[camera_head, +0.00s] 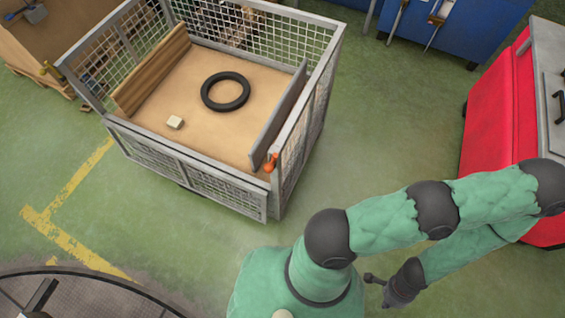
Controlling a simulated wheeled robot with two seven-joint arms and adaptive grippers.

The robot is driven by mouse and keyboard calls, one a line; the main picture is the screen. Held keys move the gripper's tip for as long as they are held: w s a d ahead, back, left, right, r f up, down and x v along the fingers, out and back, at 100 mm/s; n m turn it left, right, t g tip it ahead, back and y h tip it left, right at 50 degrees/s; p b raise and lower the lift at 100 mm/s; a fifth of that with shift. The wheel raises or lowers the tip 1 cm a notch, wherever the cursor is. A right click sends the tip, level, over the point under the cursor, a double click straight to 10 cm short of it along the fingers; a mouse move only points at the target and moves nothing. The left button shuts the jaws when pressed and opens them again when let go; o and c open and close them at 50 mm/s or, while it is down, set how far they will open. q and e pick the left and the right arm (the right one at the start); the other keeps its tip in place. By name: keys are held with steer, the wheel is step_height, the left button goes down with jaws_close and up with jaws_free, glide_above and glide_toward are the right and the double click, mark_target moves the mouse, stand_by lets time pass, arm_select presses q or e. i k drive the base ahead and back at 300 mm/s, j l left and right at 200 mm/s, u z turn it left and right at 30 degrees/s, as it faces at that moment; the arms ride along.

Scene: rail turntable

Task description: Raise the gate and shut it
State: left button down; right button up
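The gate (185,168) is the grey-framed mesh panel on the near side of a mesh cage cart. It hangs down below the cart's deck, leaving the near side open above it. My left gripper (374,284) seems to be the small dark end of the folded green arm, low in the picture. It is right of and apart from the gate. Its fingers are too small to tell open from shut. No second gripper shows.
On the cart's deck (200,125) lie a black ring (226,91) and a small pale block (175,122). A red cabinet (495,120) stands at the right and a blue one (465,25) at the back. A dark round platform (85,298) is at lower left. Green floor before the gate is clear.

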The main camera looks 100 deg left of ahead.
mark_target(186, 184)
steer(key=i+j+u, duration=0.15)
steer(key=u, duration=0.3)
steer(key=i+u, duration=0.7)
steer(key=u, duration=0.25)
steer(key=i+l+u, duration=0.15)
steer(key=u, duration=0.35)
steer(key=i+j+u, duration=0.15)
steer(key=i+u, duration=0.15)
steer(key=u, duration=0.15)
steer(key=i+u, duration=0.3)
steer(key=u, duration=0.15)
steer(key=i+u, duration=0.35)
steer(key=u, duration=0.15)
steer(key=i+l+u, duration=0.25)
steer(key=u, duration=0.2)
steer(key=i+u, duration=0.1)
steer(key=u, duration=1.2)
steer(key=i, duration=0.45)
